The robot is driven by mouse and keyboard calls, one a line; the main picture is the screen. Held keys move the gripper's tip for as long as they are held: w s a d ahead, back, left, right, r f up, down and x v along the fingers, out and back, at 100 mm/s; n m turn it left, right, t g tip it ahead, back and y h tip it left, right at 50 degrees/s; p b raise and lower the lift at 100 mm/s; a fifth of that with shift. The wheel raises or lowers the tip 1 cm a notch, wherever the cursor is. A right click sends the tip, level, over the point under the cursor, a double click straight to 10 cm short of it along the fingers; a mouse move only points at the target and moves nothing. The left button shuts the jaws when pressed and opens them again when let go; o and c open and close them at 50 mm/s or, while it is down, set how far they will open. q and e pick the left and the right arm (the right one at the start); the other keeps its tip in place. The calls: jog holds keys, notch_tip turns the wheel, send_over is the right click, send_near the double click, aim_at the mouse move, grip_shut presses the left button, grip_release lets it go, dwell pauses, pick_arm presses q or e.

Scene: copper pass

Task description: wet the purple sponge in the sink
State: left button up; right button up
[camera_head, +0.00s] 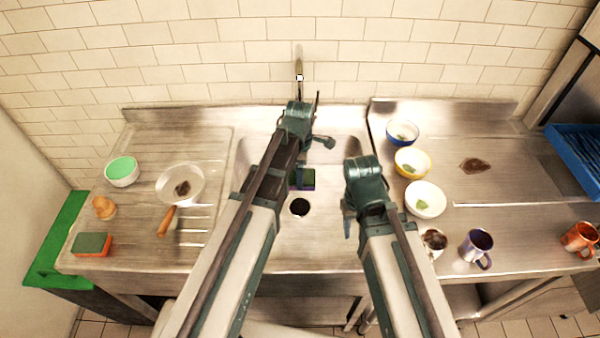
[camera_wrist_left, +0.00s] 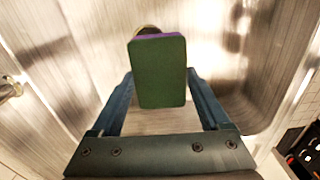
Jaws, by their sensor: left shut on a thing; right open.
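The purple sponge (camera_head: 307,182), with a dark green scouring face, is in the sink (camera_head: 270,225) area near the drain (camera_head: 299,208), partly hidden by my left arm. In the left wrist view the sponge (camera_wrist_left: 158,75) sits between the fingers of my left gripper (camera_wrist_left: 160,88), which is shut on it. Whether it touches the sink floor I cannot tell. The faucet (camera_head: 299,75) stands behind the sink; I see no clear water stream. My right gripper (camera_head: 347,222) is open and empty over the sink's right side.
An orange-green sponge (camera_head: 92,244), a pan (camera_head: 181,185), a green-filled bowl (camera_head: 122,171) and a brown object (camera_head: 104,207) are on the left drainboard. Bowls (camera_head: 425,199) and mugs (camera_head: 477,248) stand on the right counter. A blue rack (camera_head: 580,155) is at far right.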

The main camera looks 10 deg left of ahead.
pick_arm(q)
jog(key=shift+f+b, duration=4.9)
jog(key=shift+f, duration=0.35)
jog(key=shift+r, duration=0.15)
notch_tip(320, 180, up, 12)
jog(key=p, duration=1.2)
notch_tip(320, 180, up, 4)
jog(key=p, duration=0.4)
jog(key=shift+r, duration=0.1)
jog(key=shift+f, duration=0.2)
notch_tip(320, 180, down, 2)
jog(key=shift+f+b, duration=0.2)
jog(key=shift+b, duration=0.9)
jog(key=shift+r, duration=0.1)
